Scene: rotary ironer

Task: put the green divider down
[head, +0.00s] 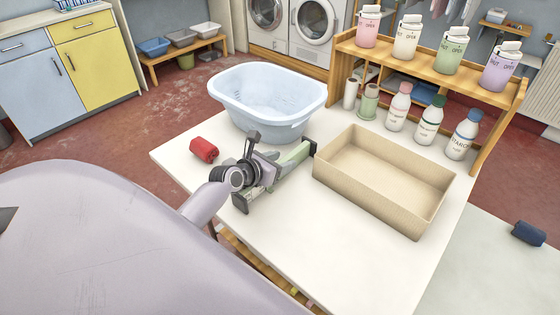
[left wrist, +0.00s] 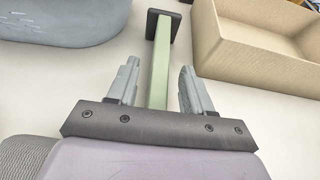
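The green divider (head: 297,153) is a slim pale-green bar with dark end pieces. In the head view it lies across the white table between the blue basin and the beige bin, partly hidden by my left gripper (head: 276,172). In the left wrist view the divider (left wrist: 161,62) runs between the two grey fingers of my left gripper (left wrist: 161,75), with a gap on each side. The fingers are open around the bar. The divider looks to be resting on the table, but its underside is hidden. My right gripper is not in view.
The blue basin (head: 268,103) stands behind my left gripper, and the empty beige bin (head: 372,203) stands to the right. A red roll (head: 204,149) lies left. A wooden shelf (head: 432,66) with bottles stands behind. The front of the table (head: 310,255) is clear.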

